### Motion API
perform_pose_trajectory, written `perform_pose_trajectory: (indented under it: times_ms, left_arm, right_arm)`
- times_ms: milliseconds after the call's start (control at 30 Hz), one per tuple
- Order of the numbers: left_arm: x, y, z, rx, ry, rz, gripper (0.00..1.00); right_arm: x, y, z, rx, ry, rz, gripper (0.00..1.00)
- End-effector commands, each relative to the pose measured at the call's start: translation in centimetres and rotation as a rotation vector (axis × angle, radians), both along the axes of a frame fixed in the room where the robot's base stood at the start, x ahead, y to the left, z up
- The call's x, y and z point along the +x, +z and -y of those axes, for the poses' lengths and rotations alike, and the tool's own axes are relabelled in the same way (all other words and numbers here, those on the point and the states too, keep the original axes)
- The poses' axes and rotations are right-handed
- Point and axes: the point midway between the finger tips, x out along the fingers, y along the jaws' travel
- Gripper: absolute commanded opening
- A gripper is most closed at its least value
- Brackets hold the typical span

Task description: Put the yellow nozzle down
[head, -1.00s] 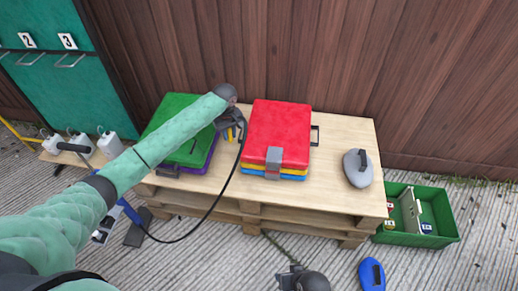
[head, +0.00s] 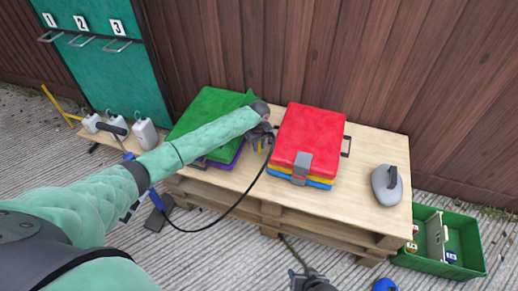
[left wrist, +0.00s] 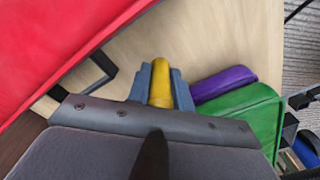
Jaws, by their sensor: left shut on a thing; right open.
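The yellow nozzle (left wrist: 160,88) is held between the blue-grey fingers of my left gripper (left wrist: 161,84) in the left wrist view. Bare pale wood shows past its tip; I cannot tell whether it touches. In the head view my left gripper (head: 262,140) is over the pallet table (head: 350,185), between the green-purple stack (head: 208,112) and the red stack (head: 308,135). Most of the nozzle is hidden there. A black hose (head: 233,208) loops from the gripper down to the left. My right gripper (head: 300,276) is low at the bottom edge, open and away from the table.
A grey, iron-shaped object (head: 387,187) stands on the table's right end, with bare wood before it. A green crate (head: 440,268) is on the ground at right. White jugs (head: 145,135) stand at left near a teal board with numbered hooks (head: 95,50). A wooden fence closes the back.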

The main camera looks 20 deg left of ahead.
Motion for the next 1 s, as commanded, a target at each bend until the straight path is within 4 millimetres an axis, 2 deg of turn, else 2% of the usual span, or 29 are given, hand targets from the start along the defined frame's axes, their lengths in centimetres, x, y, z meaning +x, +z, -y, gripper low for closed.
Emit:
perform_pose_trajectory:
  times_ms: [100, 200, 633, 667, 767, 1000]
  left_arm:
    - [0.0, -1.7, 0.0, 0.000, 0.000, -0.001, 0.00]
    - [0.0, -2.3, 0.0, 0.000, 0.000, 0.000, 0.00]
    - [0.0, -2.5, 0.0, 0.000, 0.000, 0.000, 0.00]
    - [0.0, -2.6, 0.0, 0.000, 0.000, 0.000, 0.24]
    - [0.0, -2.6, 0.0, 0.000, 0.000, 0.000, 0.43]
    - [0.0, -2.5, 0.0, 0.000, 0.000, 0.000, 0.43]
  right_arm:
    - [0.0, -0.1, 0.0, 0.000, 0.000, 0.000, 0.47]
    - [-0.1, -0.2, 0.0, 0.001, 0.000, 0.001, 0.47]
    - [-0.2, 0.1, 0.0, -0.001, 0.002, -0.008, 0.47]
    - [-0.1, 0.2, 0.0, -0.001, 0.002, -0.008, 0.47]
    - [0.0, 0.5, 0.0, 0.000, 0.001, -0.002, 0.47]
    - [0.1, 0.6, 0.0, 0.001, 0.000, 0.001, 0.47]
